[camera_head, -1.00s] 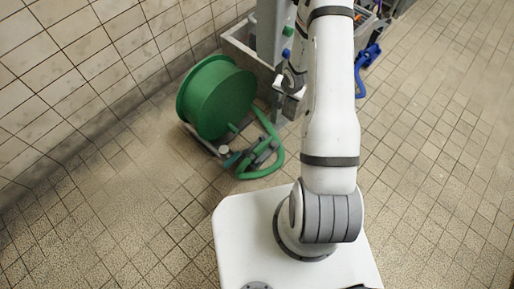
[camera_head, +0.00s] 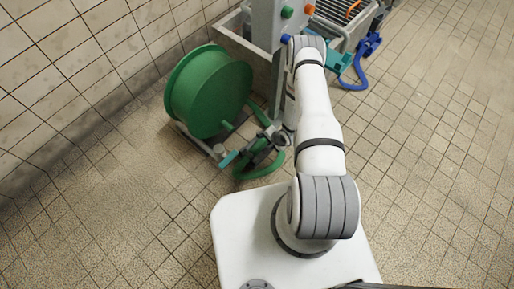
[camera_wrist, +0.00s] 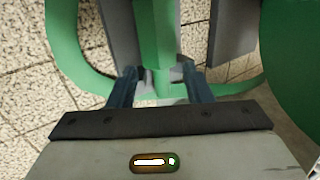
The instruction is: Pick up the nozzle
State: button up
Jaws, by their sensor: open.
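A green hose reel (camera_head: 208,92) stands on the floor left of my arm, with a green hose (camera_head: 262,172) looped at its foot. A small teal-ended piece (camera_head: 229,159) by the loop may be the nozzle; its shape is too small to tell. In the wrist view, my gripper (camera_wrist: 159,88) is open, with its two dark fingers apart. A pale green and grey part (camera_wrist: 160,77), possibly the nozzle or its fitting, shows between the fingers. I cannot tell whether the fingers touch it. The green hose (camera_wrist: 66,50) curves past on the left.
A grey post (camera_head: 277,70) with coloured knobs and a concrete basin (camera_head: 228,38) stand behind the reel. A blue hose (camera_head: 362,65) hangs at the back right. The tiled wall (camera_head: 70,60) is at left. The floor on the right is clear.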

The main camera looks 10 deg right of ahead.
aim_at(264, 142)
jog(key=b+x, duration=0.1)
jog(key=x, duration=0.3)
jog(key=shift+d+f, duration=0.1)
jog(key=shift+d, duration=0.05)
jog(key=shift+c, duration=0.5)
jog(key=c, duration=0.7)
jog(key=shift+o, duration=0.2)
